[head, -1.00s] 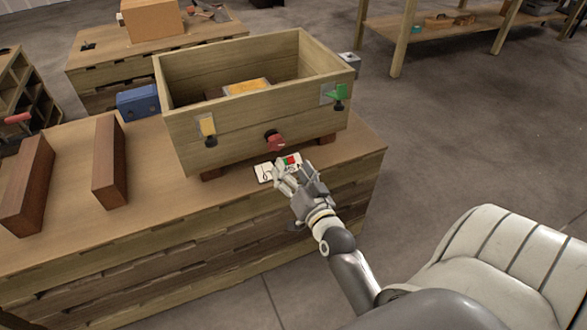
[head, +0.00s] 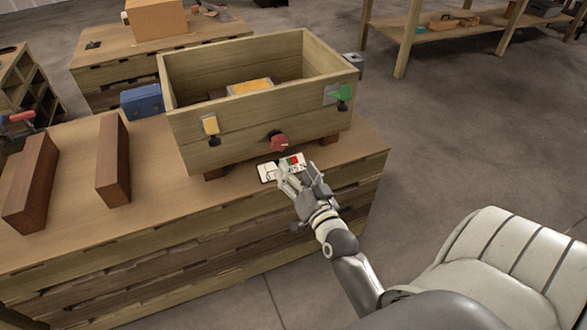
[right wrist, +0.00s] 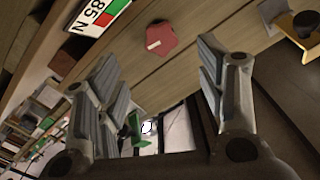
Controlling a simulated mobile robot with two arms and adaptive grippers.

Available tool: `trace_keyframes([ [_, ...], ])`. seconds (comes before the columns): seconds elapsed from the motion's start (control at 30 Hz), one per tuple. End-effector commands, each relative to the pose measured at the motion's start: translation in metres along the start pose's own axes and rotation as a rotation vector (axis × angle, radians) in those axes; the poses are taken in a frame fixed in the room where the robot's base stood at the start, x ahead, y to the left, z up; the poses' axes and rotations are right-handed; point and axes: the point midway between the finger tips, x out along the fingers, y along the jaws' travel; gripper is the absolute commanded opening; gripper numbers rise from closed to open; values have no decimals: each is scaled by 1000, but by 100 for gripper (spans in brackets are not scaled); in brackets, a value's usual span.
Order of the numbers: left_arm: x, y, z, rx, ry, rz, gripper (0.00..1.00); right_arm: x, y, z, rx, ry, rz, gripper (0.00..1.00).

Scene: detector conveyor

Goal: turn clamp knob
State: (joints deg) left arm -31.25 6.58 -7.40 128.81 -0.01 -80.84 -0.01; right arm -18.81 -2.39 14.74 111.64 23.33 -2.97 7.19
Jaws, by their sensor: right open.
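A red knob (head: 279,142) sits low on the front wall of a wooden box (head: 240,155). It also shows in the right wrist view (right wrist: 161,38), beyond and between my fingers, with a pale mark on its face. My right gripper (head: 291,171) is open and empty, just below and in front of the knob, apart from it. In the right wrist view its two fingers (right wrist: 158,85) stand wide apart. A green clamp (head: 344,93) and a yellow clamp (head: 211,126) are on the same front wall. My left gripper is not in view.
A white card (head: 267,172) with red and green patches lies on the table under the box front, close to my right gripper. Two brown wooden blocks (head: 113,160) and a blue box (head: 141,102) are at the left. The table's front edge is near my right arm.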

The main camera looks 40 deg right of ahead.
Motion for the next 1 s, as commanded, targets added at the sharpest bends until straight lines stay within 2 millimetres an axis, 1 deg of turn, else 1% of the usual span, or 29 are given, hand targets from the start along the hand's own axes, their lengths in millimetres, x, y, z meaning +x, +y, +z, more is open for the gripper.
trace_keyframes([
  [0.17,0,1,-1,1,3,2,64,0,0,0,-25,0,-1,64],
  [0.27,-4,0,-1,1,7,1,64,2,0,2,-156,-2,-6,64],
  [0.37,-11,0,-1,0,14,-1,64,6,-1,2,-408,-1,-12,64],
  [0.4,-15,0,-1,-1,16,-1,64,8,-1,2,-525,-1,-14,64],
  [0.5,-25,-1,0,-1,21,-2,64,11,0,2,-806,-1,-13,64],
  [0.6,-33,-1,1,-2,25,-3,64,13,1,0,-1034,0,-9,64],
  [0.7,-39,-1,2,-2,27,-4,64,15,1,-1,-1184,0,-4,64],
  [0.8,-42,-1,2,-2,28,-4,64,17,1,-2,-1251,0,-1,64],
  [0.87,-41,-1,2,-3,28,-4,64,20,1,-3,-1263,1,0,64],
  [1.0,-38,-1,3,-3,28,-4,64,35,1,-3,-1261,3,-1,64],
])
